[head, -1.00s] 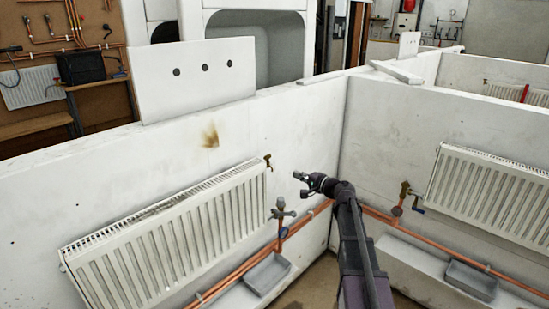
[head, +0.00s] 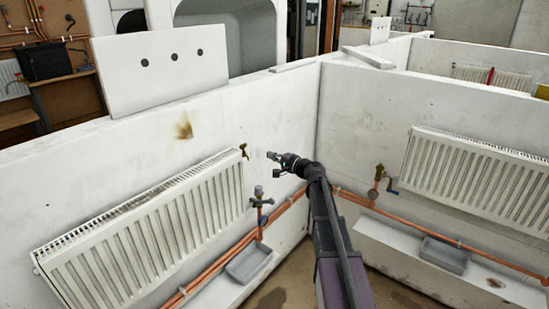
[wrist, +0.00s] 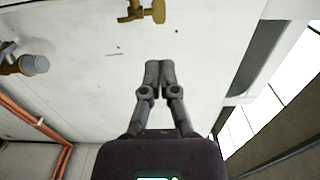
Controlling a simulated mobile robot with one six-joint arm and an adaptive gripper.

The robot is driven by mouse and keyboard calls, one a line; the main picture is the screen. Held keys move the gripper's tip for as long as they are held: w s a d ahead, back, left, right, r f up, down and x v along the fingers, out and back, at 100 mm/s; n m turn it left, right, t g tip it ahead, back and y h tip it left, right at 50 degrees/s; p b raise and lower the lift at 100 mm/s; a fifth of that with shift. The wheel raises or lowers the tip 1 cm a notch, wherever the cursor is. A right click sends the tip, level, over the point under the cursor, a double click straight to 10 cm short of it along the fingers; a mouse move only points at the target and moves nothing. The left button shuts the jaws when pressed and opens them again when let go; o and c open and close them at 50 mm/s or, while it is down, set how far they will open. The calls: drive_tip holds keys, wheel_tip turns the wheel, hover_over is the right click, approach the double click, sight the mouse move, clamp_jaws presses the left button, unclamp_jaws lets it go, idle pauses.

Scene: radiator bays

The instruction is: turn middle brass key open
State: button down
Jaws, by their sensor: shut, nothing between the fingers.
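A small brass key (head: 244,151) sticks out at the top right end of the left radiator (head: 150,230). It also shows in the wrist view at the top edge (wrist: 142,11), partly cut off. My gripper (head: 273,163) is shut and empty, just right of this key in the head view and apart from it. In the wrist view its fingertips (wrist: 158,65) are together below the key. A valve with a grey head (head: 260,192) stands lower, on a copper pipe; it also shows at the left of the wrist view (wrist: 35,65). I cannot tell which fitting is the middle key.
Another brass valve (head: 378,175) with a blue lever sits left of the right radiator (head: 480,180). Copper pipes (head: 440,238) run low along both walls. Grey trays (head: 248,262) lie below the valves.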

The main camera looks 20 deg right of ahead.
sight(245, 145)
drive_tip(key=x, duration=1)
drive_tip(key=shift+d, duration=0.1)
drive_tip(key=shift+w+a, duration=0.4)
drive_tip(key=shift+w, duration=0.05)
drive_tip(key=shift+a, duration=0.1)
drive_tip(key=shift+a, duration=0.1)
